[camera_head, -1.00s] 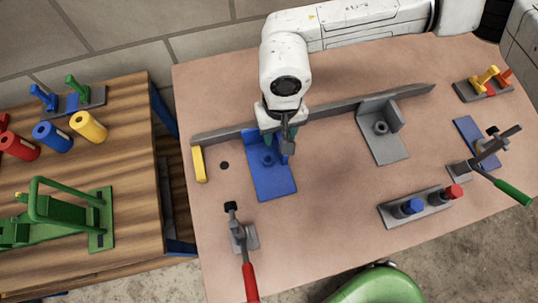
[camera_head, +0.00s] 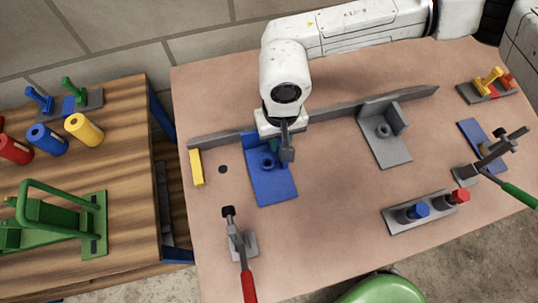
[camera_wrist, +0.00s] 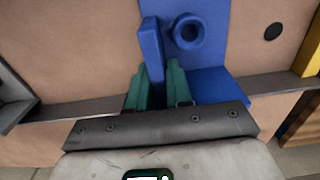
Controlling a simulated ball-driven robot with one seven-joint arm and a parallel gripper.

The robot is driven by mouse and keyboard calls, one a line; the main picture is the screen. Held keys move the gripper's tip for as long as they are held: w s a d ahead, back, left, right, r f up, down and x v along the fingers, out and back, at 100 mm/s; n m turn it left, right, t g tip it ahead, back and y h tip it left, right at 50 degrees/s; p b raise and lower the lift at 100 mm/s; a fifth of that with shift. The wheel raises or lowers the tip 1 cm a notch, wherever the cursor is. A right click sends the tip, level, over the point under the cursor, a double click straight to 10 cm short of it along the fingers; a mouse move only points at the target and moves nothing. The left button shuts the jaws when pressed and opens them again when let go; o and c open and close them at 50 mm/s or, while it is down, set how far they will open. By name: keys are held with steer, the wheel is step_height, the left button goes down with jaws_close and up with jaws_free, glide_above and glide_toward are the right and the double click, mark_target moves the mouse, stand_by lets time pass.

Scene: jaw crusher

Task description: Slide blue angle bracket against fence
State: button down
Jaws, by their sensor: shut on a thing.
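The blue angle bracket (camera_head: 271,187) lies on the table left of centre, its base plate toward the front and its back edge at the long grey fence (camera_head: 340,107). I cannot tell whether it touches the fence all along. In the wrist view the bracket (camera_wrist: 210,60) shows a round boss and an upright blue wall. My gripper (camera_wrist: 160,80) has green fingers, one on each side of that blue wall, shut on it. In the head view my gripper (camera_head: 276,142) is over the bracket's back part and mostly hidden by my wrist.
A yellow block (camera_head: 196,167) stands at the fence's left end, near a dark hole (camera_head: 222,169). A red-handled clamp (camera_head: 242,245) stands in front of the bracket. A grey angle bracket (camera_head: 387,147) sits to the right. Bare table lies between the brackets.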

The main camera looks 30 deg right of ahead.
steer(key=shift+a, duration=0.1)
steer(key=shift+w+a+b, duration=0.4)
steer(key=shift+w+a, duration=0.05)
steer(key=shift+a, duration=0.85)
steer(key=shift+w+a+b, duration=0.4)
steer(key=shift+a, duration=0.95)
steer(key=shift+w+a+b, duration=0.4)
steer(key=shift+w+a, duration=0.05)
steer(key=shift+a, duration=0.85)
steer(key=shift+w, duration=0.1)
steer(key=shift+w+d+b, duration=0.35)
steer(key=shift+w+b, duration=0.1)
steer(key=shift+w, duration=0.45)
steer(key=shift+w+a, duration=0.1)
steer(key=shift+w+a+b, duration=0.25)
steer(key=shift+a+b, duration=0.1)
steer(key=shift+a, duration=0.45)
